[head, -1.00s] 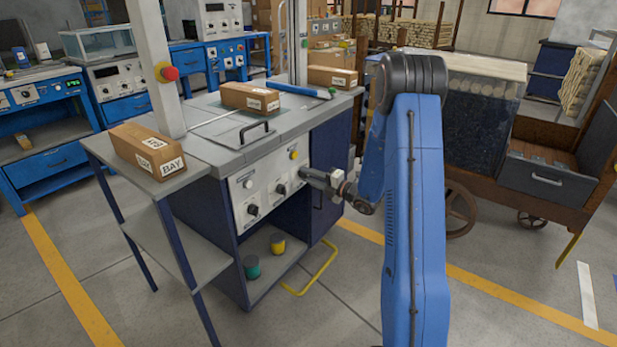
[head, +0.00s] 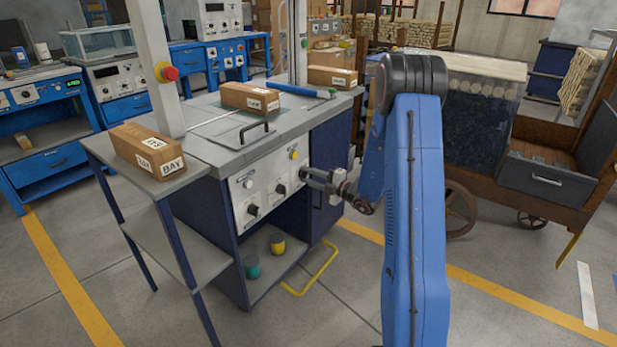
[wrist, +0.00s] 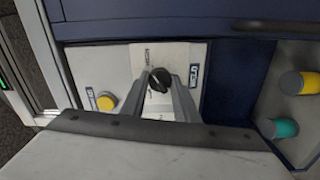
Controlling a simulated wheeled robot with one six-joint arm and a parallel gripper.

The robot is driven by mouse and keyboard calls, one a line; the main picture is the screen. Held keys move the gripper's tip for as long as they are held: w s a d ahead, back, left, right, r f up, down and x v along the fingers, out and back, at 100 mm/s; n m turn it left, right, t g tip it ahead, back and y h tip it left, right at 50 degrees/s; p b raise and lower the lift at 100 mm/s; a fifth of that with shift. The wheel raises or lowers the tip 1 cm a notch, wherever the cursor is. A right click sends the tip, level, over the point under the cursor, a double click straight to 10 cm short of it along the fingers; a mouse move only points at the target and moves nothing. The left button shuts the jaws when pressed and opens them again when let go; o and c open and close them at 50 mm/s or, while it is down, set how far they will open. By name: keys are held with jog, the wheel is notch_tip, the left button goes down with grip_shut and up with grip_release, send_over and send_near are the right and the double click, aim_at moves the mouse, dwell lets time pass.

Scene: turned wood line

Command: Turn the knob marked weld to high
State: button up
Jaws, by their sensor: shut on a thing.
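My gripper (head: 306,176) reaches from the right to the front panel of the grey-topped machine. In the wrist view my gripper (wrist: 164,79) has its two fingers on either side of a black knob (wrist: 159,79), shut on it. The knob sits on a white plate with a label (wrist: 193,77) beside it, too small to read surely. In the head view the gripped knob is hidden behind my fingers. I cannot tell the knob's setting.
Two other black knobs (head: 253,210) (head: 281,190) sit to the left on the same panel (head: 266,188). A yellow button (head: 294,155) is above my gripper. A yellow floor rail (head: 318,272) stands below.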

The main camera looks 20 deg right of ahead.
jog(key=shift+d+f, duration=0.1)
jog(key=o, duration=1.1)
jog(key=shift+c, duration=0.2)
jog(key=v, duration=1.7)
jog(key=shift+s, duration=0.25)
jog(key=shift+d, duration=0.1)
